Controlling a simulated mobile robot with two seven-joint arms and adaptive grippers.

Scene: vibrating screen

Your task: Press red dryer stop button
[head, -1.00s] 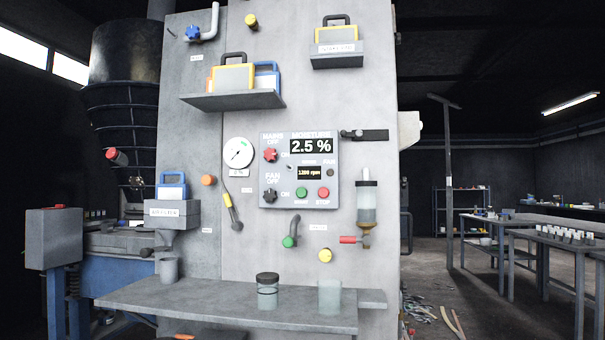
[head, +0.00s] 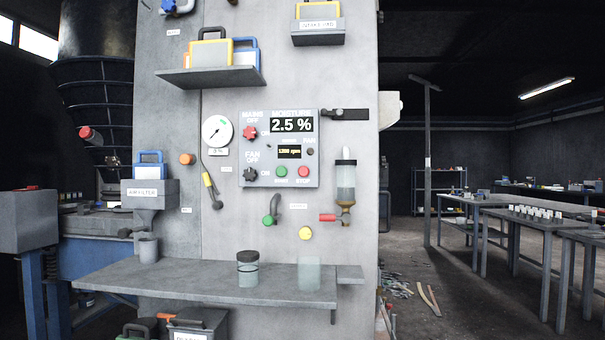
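The red stop button (head: 303,171) is on the lower right of the grey control panel (head: 248,178), above a small label reading STOP. A green button (head: 281,171) sits just left of it. The panel also has a red star knob (head: 249,132) for the mains, a dark star knob (head: 250,174) for the fan, a moisture display (head: 292,125) reading 2.5 % and a smaller rpm display (head: 289,152). Nothing covers the stop button. Neither of my grippers shows in the head view.
A grey shelf (head: 200,284) juts out below the panel, with a dark-lidded jar (head: 248,268) and a clear beaker (head: 309,273) on it. A sight glass (head: 345,186) with a red-handled valve hangs right of the panel.

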